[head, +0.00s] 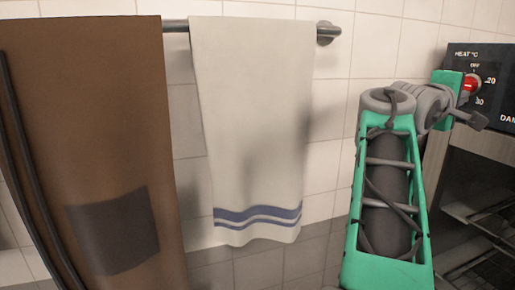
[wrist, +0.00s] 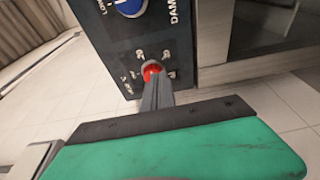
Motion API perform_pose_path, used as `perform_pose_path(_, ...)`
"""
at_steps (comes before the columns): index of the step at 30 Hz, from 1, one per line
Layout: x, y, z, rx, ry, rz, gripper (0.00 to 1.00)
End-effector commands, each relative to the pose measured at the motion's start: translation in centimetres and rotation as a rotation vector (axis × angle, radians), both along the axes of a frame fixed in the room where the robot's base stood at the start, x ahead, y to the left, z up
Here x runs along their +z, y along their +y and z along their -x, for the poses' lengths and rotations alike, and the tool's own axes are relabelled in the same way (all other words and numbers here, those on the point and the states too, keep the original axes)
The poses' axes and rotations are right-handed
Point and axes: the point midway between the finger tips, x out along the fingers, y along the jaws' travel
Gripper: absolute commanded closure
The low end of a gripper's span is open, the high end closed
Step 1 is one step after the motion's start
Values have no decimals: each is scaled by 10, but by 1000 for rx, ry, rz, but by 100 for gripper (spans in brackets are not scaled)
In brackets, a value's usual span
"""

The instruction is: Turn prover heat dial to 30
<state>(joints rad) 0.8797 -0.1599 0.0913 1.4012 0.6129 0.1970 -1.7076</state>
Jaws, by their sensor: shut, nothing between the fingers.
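The heat dial (head: 469,84) is a red knob on the dark prover panel (head: 494,62) at the far right of the head view. OFF, 20 and 30 are printed around it. A short pale mark shows on the knob, but I cannot tell which number it points to. In the wrist view the red dial (wrist: 151,69) shows just beyond the fingertips of my gripper (wrist: 155,80). The fingers are shut with nothing between them and overlap the dial's lower part. I cannot tell whether they touch it.
A blue dial (wrist: 130,6) sits on the same panel. Below the panel is a glass-fronted cabinet (head: 480,205) with racks. A white towel (head: 250,110) and a brown apron (head: 90,130) hang from a wall rail (head: 328,33) at left.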

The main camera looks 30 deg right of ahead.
Motion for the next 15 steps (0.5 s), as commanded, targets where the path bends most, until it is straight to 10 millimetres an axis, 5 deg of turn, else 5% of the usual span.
perform_pose_path(9,13,-1,-15,21,9,-10,100)
perform_pose_path(15,78,1,-52,46,22,-23,100)
